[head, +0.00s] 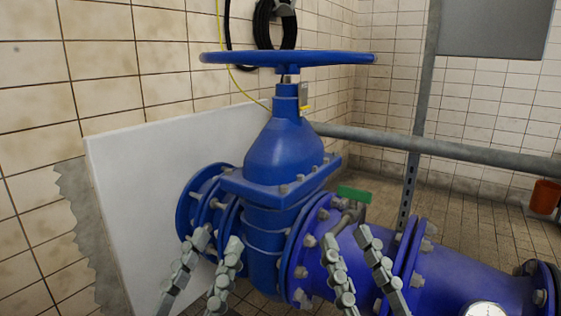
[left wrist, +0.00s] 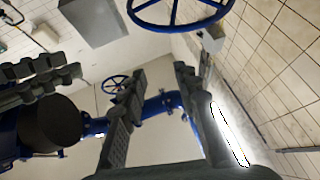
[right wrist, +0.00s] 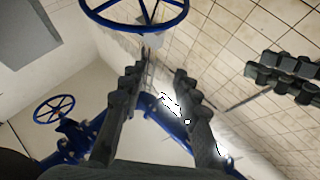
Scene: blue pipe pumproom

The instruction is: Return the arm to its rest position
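My left gripper (head: 217,241) is in front of the blue gate valve (head: 278,155), at its lower left. Its two fingers stand apart with nothing between them. My right gripper (head: 346,237) is in front of the blue pipe to the right of the valve body. Its fingers are also apart and empty. Both grippers point upward in the head view, below the blue handwheel (head: 290,59). The wrist views show each gripper's own fingers spread, with the handwheel beyond them. I cannot tell whether either gripper touches the valve or pipe.
A green-handled small valve (head: 353,194) sits by the flange. A gauge (head: 484,309) is at the lower right. A white panel (head: 130,190) leans at the left wall. A grey rail (head: 450,150) crosses behind.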

